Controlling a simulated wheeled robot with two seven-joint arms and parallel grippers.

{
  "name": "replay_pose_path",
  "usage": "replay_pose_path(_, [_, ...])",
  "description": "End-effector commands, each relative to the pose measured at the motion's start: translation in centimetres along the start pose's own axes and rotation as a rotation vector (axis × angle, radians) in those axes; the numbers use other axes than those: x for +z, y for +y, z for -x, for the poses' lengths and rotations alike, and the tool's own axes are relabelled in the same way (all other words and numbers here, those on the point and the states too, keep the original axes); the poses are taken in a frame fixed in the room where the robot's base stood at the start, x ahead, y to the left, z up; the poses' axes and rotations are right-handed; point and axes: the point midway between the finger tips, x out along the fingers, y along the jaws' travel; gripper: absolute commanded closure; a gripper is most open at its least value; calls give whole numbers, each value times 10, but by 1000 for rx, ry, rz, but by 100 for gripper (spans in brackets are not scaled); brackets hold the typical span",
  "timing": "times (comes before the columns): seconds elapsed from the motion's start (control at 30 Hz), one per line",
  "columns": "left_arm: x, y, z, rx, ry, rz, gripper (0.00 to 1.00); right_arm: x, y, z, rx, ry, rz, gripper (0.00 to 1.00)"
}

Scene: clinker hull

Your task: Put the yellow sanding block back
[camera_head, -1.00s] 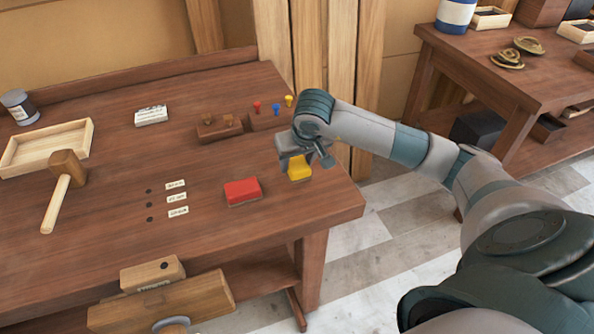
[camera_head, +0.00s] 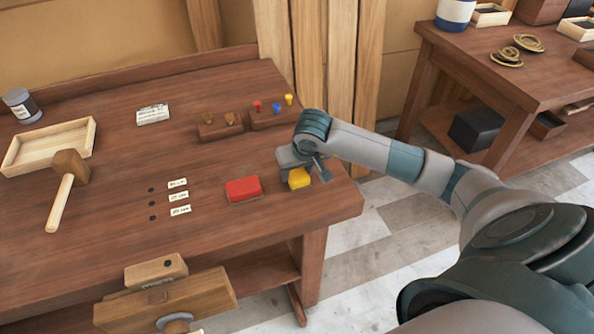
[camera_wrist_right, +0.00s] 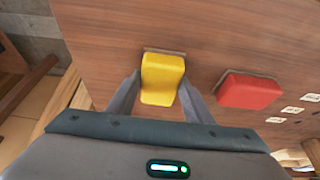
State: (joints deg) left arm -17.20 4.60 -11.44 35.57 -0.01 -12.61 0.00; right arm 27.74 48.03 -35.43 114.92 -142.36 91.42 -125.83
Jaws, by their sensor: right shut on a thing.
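The yellow sanding block (camera_head: 299,179) is at the right end of the workbench, to the right of the red block (camera_head: 243,189). My right gripper (camera_head: 297,172) is shut on it. In the right wrist view the yellow block (camera_wrist_right: 162,78) sits between the two fingers (camera_wrist_right: 160,96), with a thin brown edge showing at its far end. It is at or just above the bench top; I cannot tell if it touches. The red block (camera_wrist_right: 249,91) lies apart beside it. My left gripper is not in view.
Three holes with small labels (camera_head: 179,197) lie left of the red block. A mallet (camera_head: 68,180), a wooden tray (camera_head: 50,146) and a jar (camera_head: 20,106) are on the left. A rack with coloured pegs (camera_head: 272,115) stands behind my gripper.

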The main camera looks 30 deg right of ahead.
Motion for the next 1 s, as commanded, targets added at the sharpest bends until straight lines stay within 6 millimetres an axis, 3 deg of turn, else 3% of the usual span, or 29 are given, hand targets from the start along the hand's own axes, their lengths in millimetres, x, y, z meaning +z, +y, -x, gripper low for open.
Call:
replay_pose_path(0.07, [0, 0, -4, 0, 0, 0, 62, 1, 0, -3, 0, 1, 0, 75])
replay_pose_path(0.1, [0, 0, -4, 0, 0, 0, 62, 1, 0, -2, 0, 0, 0, 51])
replay_pose_path(0.17, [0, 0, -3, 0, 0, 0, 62, 1, 0, -2, 0, 0, 0, 37])
replay_pose_path(0.2, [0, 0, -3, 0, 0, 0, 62, 1, 0, -2, 0, 0, 0, 35])
replay_pose_path(0.7, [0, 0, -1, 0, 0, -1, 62, -1, 0, 4, 0, 2, 0, 35])
replay_pose_path(1.0, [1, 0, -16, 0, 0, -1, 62, -2, 0, 47, -2, 6, 1, 35])
